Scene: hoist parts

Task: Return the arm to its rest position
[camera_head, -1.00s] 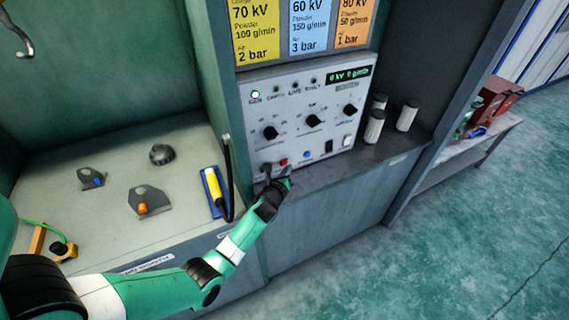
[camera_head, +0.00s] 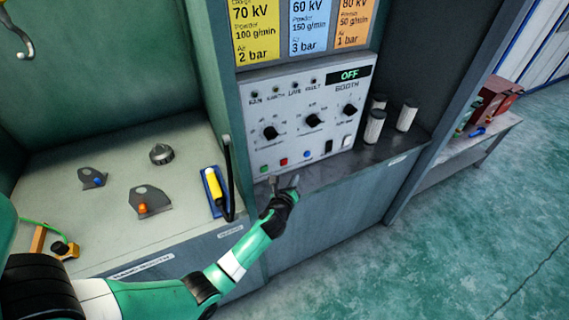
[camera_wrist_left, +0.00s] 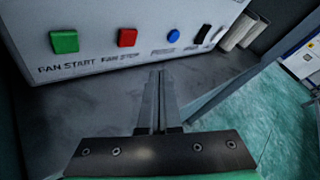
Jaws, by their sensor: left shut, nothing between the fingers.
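My left gripper (camera_head: 284,184) is in front of the lower edge of the control panel (camera_head: 290,145), a little away from its buttons. In the left wrist view the gripper (camera_wrist_left: 160,78) is shut, its fingers together with nothing between them. The green fan start button (camera_wrist_left: 64,42) and red fan stop button (camera_wrist_left: 127,37) are ahead of it on the left, and a blue button (camera_wrist_left: 173,36) is ahead on the right. The panel's display (camera_head: 349,74) reads OFF. My right gripper is not in view.
Left of the panel is a booth floor with a yellow tool (camera_head: 214,187) on a blue holder, two grey brackets with coloured knobs, and a dark round part (camera_head: 161,154). White cylinders (camera_head: 374,127) stand right of the panel. The floor at right is clear.

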